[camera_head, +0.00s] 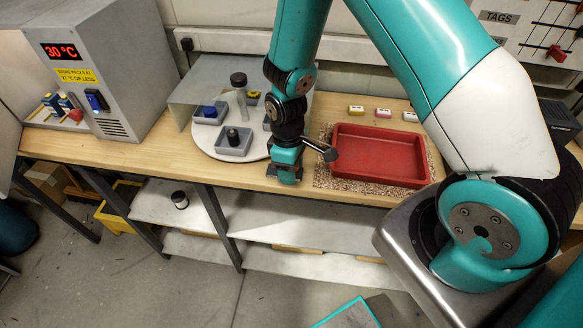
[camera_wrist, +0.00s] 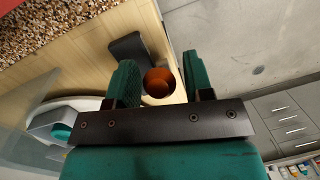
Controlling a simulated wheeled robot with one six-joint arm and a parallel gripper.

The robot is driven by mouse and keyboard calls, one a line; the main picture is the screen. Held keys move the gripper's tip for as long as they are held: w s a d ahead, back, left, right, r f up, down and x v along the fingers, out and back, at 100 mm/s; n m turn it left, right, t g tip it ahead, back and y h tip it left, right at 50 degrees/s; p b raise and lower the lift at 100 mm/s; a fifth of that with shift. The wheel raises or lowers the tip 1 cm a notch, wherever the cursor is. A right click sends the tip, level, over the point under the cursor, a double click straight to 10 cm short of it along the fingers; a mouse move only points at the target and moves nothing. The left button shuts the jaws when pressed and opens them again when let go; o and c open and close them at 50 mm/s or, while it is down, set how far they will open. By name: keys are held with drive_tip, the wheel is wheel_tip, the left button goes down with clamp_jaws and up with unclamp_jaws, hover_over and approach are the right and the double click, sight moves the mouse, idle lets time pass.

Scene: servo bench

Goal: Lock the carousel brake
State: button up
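The carousel (camera_head: 203,139) is a round white turntable on the left half of the wooden bench, carrying grey bins; its rim also shows at the lower left of the wrist view (camera_wrist: 46,110). In the wrist view an orange-brown round knob (camera_wrist: 158,82) sits at the bench's front edge, beside a dark grey bar-like part (camera_wrist: 130,46); I cannot tell for certain that these are the brake. My gripper (camera_head: 287,181) points down at the front edge, right of the carousel. In the wrist view its fingers (camera_wrist: 160,80) are apart, with the knob showing between them. Contact cannot be told.
A red tray (camera_head: 375,181) stands on a speckled mat (camera_head: 323,180) right of my gripper. A grey cabinet (camera_head: 125,70) reading 30 °C stands at the left. A grey shield (camera_head: 205,78) rises behind the carousel. Small labelled blocks (camera_head: 384,112) lie behind the tray.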

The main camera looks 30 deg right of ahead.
wheel_tip(320, 180, up, 17)
drive_tip(key=w+b, duration=0.2)
drive_tip(key=b, duration=0.1)
drive_tip(key=shift+r, duration=0.15)
drive_tip(key=shift+w+d, duration=0.1)
idle(0.4)
drive_tip(key=s+a+r+y+b, duration=0.1)
drive_tip(key=s+a+r, duration=0.3)
drive_tip(key=s, duration=0.5)
drive_tip(key=s+a+r+m+t+y, duration=0.1)
drive_tip(key=s+a+r+y, duration=0.2)
drive_tip(key=s, duration=0.7)
drive_tip(key=shift+a+r+b, duration=0.35)
drive_tip(key=shift+a+r, duration=0.15)
drive_tip(key=shift+a, duration=0.25)
drive_tip(key=shift+s, duration=0.2)
drive_tip(key=shift+c, duration=0.4)
drive_tip(key=shift+s+a, duration=0.1)
